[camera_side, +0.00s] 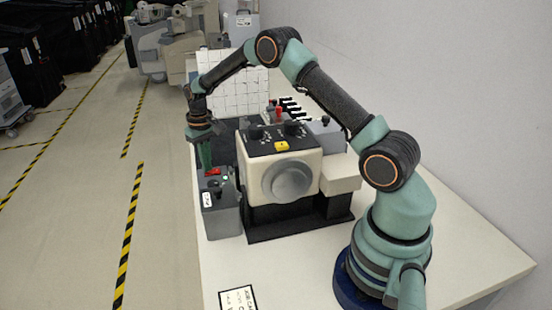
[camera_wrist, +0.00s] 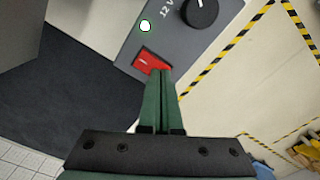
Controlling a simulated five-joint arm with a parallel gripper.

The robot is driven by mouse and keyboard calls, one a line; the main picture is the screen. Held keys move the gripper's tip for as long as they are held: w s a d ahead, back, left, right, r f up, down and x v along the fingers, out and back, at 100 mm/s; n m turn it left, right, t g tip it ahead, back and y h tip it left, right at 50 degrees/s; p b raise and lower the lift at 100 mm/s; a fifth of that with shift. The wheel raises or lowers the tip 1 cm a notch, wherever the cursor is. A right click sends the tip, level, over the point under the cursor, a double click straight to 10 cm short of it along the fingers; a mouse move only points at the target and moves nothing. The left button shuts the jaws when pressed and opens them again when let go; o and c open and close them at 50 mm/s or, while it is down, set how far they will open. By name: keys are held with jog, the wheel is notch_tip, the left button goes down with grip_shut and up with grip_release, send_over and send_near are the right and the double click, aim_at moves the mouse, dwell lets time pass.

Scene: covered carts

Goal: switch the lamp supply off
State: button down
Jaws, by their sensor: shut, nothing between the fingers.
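The lamp supply (camera_side: 222,220) is a grey box at the left edge of the white table, with a red rocker switch (camera_side: 212,172) on its top. In the wrist view the fingertips (camera_wrist: 160,72) overlap the switch's lower right edge. I cannot tell whether they touch it.
A cream instrument (camera_side: 255,165) with a large grey round front stands right of the supply on a black base (camera_side: 300,218). A white tiled panel (camera_side: 228,92) stands behind. A printed card (camera_side: 239,299) lies at the table's front. Floor lies open to the left.

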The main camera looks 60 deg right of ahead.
jog(key=shift+f, duration=0.15)
jog(key=shift+r, duration=3.55)
jog(key=s+a+r+n+t, duration=0.1)
jog(key=s+a+r, duration=0.2)
jog(key=s+r, duration=0.3)
jog(key=s+a+r+t, duration=0.2)
jog(key=s+a+r, duration=0.2)
jog(key=r, duration=0.4)
jog(key=s+a+n+t, duration=0.2)
jog(key=s+a, duration=0.2)
jog(key=s, duration=0.9)
jog(key=shift+s+f+t, duration=0.2)
jog(key=shift+s+t, duration=0.05)
jog(key=shift+t, duration=0.05)
